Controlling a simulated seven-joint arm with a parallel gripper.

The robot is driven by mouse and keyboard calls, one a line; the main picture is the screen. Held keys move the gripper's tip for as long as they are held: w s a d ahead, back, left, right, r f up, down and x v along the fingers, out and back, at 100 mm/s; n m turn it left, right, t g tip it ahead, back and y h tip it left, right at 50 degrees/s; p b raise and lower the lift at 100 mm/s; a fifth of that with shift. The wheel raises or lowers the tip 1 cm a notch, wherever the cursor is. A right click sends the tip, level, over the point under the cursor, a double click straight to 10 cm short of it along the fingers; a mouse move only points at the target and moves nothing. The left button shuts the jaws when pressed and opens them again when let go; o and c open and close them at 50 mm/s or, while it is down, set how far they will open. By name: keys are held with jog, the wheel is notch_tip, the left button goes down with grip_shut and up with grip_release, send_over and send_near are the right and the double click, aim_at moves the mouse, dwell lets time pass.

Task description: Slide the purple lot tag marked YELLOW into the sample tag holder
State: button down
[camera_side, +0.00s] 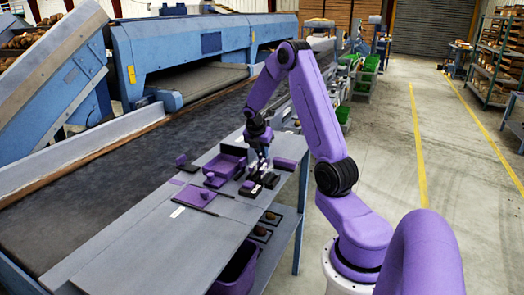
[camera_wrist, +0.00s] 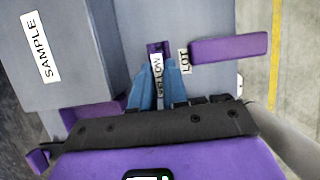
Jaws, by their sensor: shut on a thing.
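My gripper (camera_wrist: 158,82) is shut on the purple lot tag (camera_wrist: 156,64), whose white label reads YELLOW. The two blue fingers grip the tag from both sides in the wrist view. In the side view, my gripper (camera_side: 261,163) is low over the right part of the grey bench, among small purple and dark items; the tag is too small to make out there. A white SAMPLE label (camera_wrist: 40,47) lies on a grey surface at upper left of the wrist view. I cannot tell which item is the sample tag holder.
A purple block (camera_wrist: 228,50) lies right of the tag, beside a white LOT label (camera_wrist: 184,61). A purple tray (camera_side: 226,168) and dark blocks (camera_side: 250,188) crowd the bench around my gripper. The near-left bench (camera_side: 135,250) is clear. A dark conveyor belt (camera_side: 90,170) runs behind.

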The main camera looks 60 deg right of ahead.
jog(key=shift+f, duration=0.1)
jog(key=c, duration=0.7)
grip_release()
jog(key=shift+c, duration=0.2)
jog(key=shift+r, duration=3.55)
jog(key=shift+a, duration=0.1)
